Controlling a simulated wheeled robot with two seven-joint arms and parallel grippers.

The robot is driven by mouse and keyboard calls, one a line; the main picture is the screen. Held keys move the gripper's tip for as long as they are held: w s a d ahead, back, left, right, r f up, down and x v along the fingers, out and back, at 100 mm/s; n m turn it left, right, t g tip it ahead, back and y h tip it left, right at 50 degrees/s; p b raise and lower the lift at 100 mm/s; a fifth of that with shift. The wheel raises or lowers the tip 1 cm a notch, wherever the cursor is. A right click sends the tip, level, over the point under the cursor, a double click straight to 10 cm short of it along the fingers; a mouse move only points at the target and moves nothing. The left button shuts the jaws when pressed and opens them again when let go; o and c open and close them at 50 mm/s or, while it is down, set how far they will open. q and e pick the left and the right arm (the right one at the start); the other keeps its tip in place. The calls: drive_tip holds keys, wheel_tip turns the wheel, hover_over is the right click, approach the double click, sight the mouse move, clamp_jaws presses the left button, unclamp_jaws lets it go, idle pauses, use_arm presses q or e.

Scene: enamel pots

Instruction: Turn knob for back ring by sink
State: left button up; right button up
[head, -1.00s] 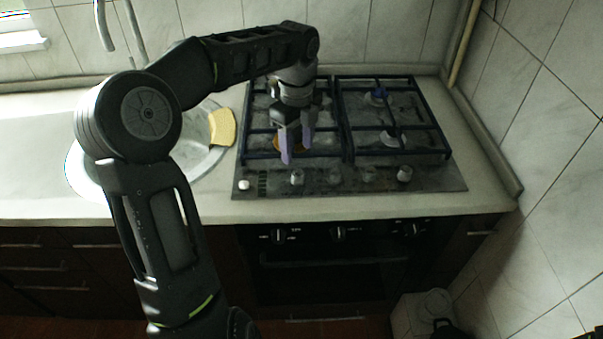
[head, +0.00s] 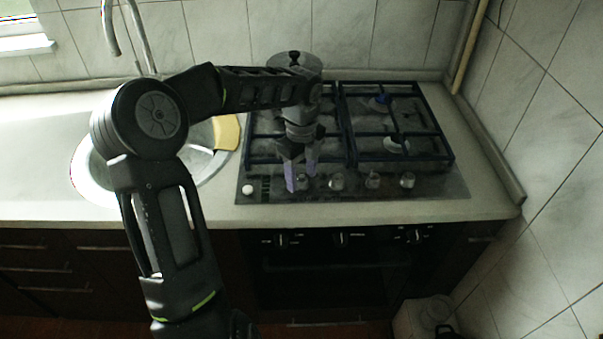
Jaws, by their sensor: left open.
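The gas hob's front strip (head: 440,187) carries a row of several grey knobs. The leftmost knob (head: 302,184), on the sink side, shows right at my left gripper (head: 300,180). The gripper points down with its two purple-grey fingers apart, one on each side of this knob in the picture. I cannot tell whether either finger touches it. The other knobs, such as the second one (head: 337,182) and the rightmost one (head: 407,180), stand clear to the right. My left wrist and forearm hide part of the back left ring. My right gripper is not in view.
The round sink (head: 85,178) is left of the hob, partly behind my left arm, with a yellow cloth or sponge (head: 228,133) at its right rim. Dark pan grates (head: 350,130) stand behind the knobs. A white button (head: 248,190) is left of them. Oven knobs (head: 341,239) sit below.

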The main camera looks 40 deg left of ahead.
use_arm(q)
clamp_jaws()
idle(0.7)
